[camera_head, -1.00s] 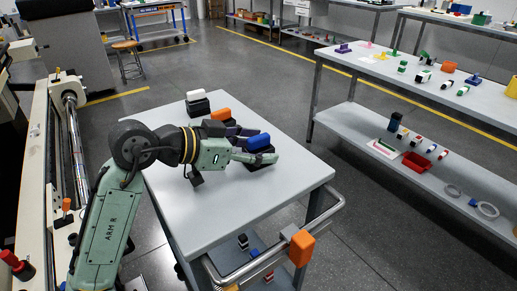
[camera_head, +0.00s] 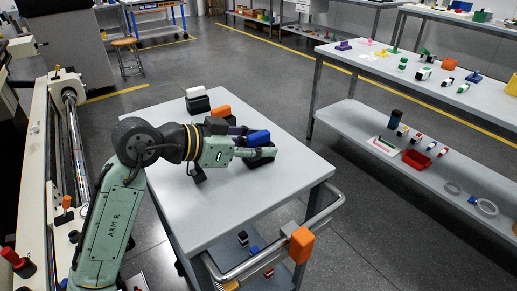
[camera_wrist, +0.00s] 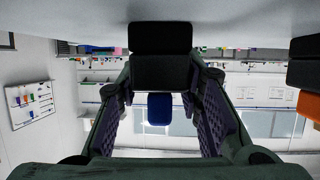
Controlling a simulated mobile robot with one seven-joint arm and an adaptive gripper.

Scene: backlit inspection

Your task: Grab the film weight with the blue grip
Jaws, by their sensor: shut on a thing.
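In the wrist view the black body (camera_wrist: 160,72) is between the fingertips, with the blue grip (camera_wrist: 159,108) between the fingers. Whether the base touches the trolley top is not clear.
A weight with an orange grip (camera_head: 221,111) stands just behind my gripper, and one with a white grip (camera_head: 195,92) stands farther back. The front of the trolley top is clear. A shelf table (camera_head: 400,70) with small items stands at right.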

